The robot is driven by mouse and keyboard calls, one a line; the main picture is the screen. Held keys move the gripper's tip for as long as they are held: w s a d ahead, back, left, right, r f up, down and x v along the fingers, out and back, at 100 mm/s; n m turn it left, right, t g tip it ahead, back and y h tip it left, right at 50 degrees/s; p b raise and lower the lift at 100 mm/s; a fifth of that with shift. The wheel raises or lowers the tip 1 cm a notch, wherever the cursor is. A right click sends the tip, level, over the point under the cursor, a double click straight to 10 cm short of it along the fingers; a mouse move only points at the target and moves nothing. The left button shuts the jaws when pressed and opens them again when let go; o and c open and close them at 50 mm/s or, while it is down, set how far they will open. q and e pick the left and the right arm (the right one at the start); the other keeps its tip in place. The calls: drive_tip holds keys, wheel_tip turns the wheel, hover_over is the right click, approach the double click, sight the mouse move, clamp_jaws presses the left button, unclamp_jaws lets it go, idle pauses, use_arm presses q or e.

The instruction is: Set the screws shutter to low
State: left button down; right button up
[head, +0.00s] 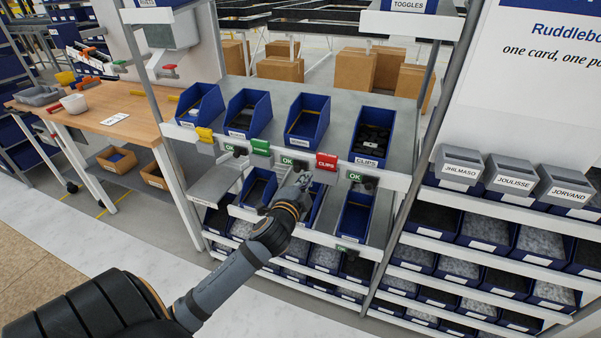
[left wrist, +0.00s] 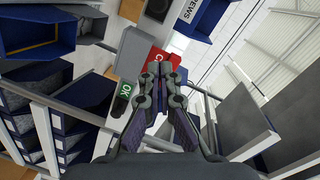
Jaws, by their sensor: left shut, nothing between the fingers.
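My left gripper (head: 303,180) is shut and empty. In the head view it shows just in front of the shelf's front rail, near a small green OK shutter (head: 287,160) below the third blue bin (head: 306,120). A red card (head: 326,161) hangs right of that shutter. In the left wrist view the closed fingertips (left wrist: 165,76) overlap the red card (left wrist: 150,62), and a green OK shutter (left wrist: 122,97) shows beside them. A blue bin with a label ending in "REWS" (left wrist: 203,15) is at the top. Contact between fingers and rail cannot be told. My right gripper is not in view.
More OK shutters sit on the rail at left (head: 235,150) and right (head: 355,176), with a yellow card (head: 204,135) and a green card (head: 260,147). The CLIPS bin (head: 372,135) is at right. Lower bins (head: 355,215) stand close under the rail.

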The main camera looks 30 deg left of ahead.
sight(306, 165)
use_arm(q)
drive_tip(key=w+a, duration=0.1)
drive_tip(key=w+a+f, duration=0.1)
drive_tip(key=a, duration=0.1)
drive_tip(key=w+a+f, duration=0.1)
drive_tip(key=shift+w+a+f+p, duration=0.1)
drive_tip(key=shift+w+a+p, duration=0.25)
drive_tip(key=shift+w+p, duration=0.05)
drive_tip(key=shift+d, duration=0.1)
